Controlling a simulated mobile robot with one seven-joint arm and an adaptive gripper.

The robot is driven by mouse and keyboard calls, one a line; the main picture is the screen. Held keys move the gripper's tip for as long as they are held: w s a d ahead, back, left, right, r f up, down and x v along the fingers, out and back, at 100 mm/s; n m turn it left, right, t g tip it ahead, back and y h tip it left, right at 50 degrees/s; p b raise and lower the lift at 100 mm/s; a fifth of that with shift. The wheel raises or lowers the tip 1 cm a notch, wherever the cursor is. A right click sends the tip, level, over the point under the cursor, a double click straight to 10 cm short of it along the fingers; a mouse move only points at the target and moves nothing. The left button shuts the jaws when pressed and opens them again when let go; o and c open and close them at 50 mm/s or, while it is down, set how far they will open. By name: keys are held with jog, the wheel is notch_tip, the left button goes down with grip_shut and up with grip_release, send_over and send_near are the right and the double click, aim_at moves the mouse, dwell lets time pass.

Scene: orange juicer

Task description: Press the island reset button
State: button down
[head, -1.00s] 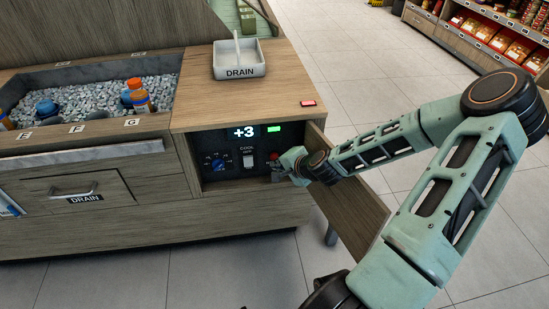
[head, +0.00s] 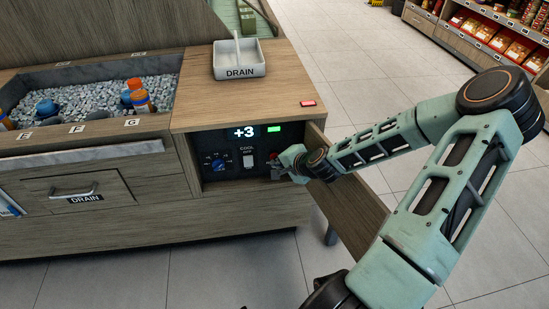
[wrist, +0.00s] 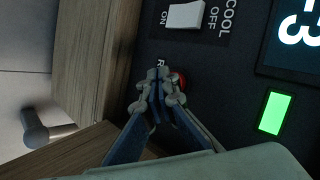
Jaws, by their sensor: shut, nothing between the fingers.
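The red reset button (wrist: 179,79) is on the dark control panel (head: 228,172) inside the open compartment at the island's right end. In the wrist view my gripper (wrist: 168,92) is shut and empty, its fingertips right at the button and covering most of it. Whether the tips touch it I cannot tell. A letter R of its label shows beside the fingers. In the head view my gripper (head: 277,170) reaches into the compartment at the panel's right side.
The panel also has a white COOL switch (head: 248,160), a blue knob (head: 215,164), a "+3" display (head: 243,132) and a lit green indicator (head: 274,129). The open wooden door (head: 350,205) stands close under my arm. A DRAIN tray (head: 239,62) sits on the countertop.

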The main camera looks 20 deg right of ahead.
jog(key=shift+w, duration=0.45)
dwell(0.5)
jog(key=shift+s, duration=0.1)
jog(key=shift+s+a, duration=0.1)
jog(key=shift+s, duration=0.65)
jog(key=s, duration=0.2)
jog(key=s+a+p, duration=0.1)
jog(key=s, duration=0.2)
dwell(0.9)
